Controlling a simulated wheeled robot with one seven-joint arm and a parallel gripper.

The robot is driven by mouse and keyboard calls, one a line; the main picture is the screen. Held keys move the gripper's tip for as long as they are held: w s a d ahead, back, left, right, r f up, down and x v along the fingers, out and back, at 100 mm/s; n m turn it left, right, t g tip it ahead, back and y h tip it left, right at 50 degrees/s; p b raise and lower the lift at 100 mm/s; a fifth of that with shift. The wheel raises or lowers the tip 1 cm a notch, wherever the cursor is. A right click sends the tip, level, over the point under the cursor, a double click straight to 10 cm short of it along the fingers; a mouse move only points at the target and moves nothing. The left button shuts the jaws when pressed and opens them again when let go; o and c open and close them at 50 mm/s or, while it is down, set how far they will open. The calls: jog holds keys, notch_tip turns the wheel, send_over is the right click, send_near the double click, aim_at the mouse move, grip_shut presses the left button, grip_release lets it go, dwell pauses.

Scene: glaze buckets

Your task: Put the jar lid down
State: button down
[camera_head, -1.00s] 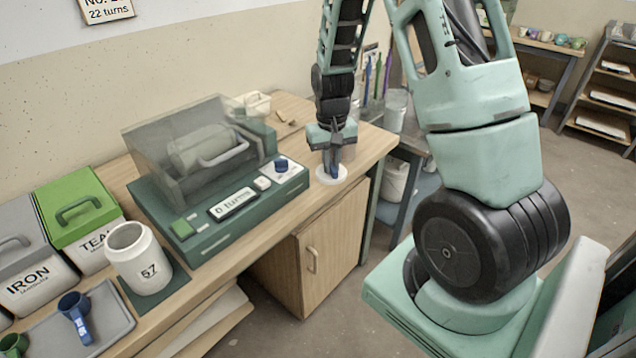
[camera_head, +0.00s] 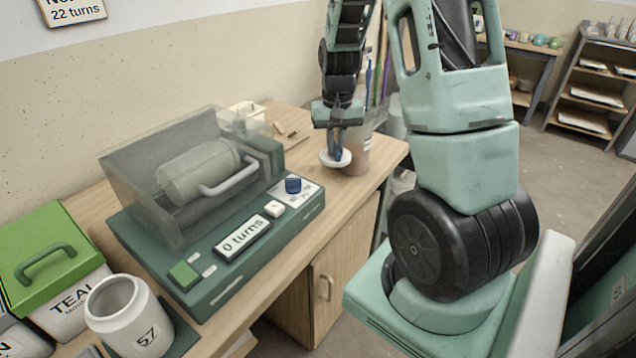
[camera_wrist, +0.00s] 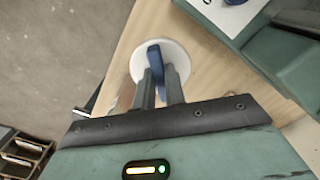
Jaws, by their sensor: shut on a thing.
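The jar lid is a white disc (camera_head: 337,161) with a blue upright handle. My gripper (camera_head: 337,132) is shut on the blue handle, and the disc hangs below the fingers near the right end of the wooden bench (camera_head: 384,163). In the wrist view the lid (camera_wrist: 176,52) is tilted past the fingertips (camera_wrist: 161,82), with wood behind it. I cannot tell for sure whether the lid touches the bench. The open white jar (camera_head: 139,328), marked 57, stands on a dark mat at the lower left.
A green machine (camera_head: 225,265) with a clear cover over a lying cylinder stands left of my gripper; its display reads "0 turns". A green-lidded TEAL bucket (camera_head: 85,300) is at the left. A cup of tall tools (camera_head: 357,155) stands close behind the lid.

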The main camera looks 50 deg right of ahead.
jog(key=shift+w+f, duration=0.25)
jog(key=shift+f, duration=0.1)
notch_tip(320, 180, down, 9)
jog(key=shift+f, duration=0.15)
jog(key=shift+f, duration=0.2)
jog(key=c, duration=1.5)
grip_release()
jog(key=shift+o, duration=0.2)
notch_tip(320, 180, up, 12)
jog(key=shift+r, duration=0.2)
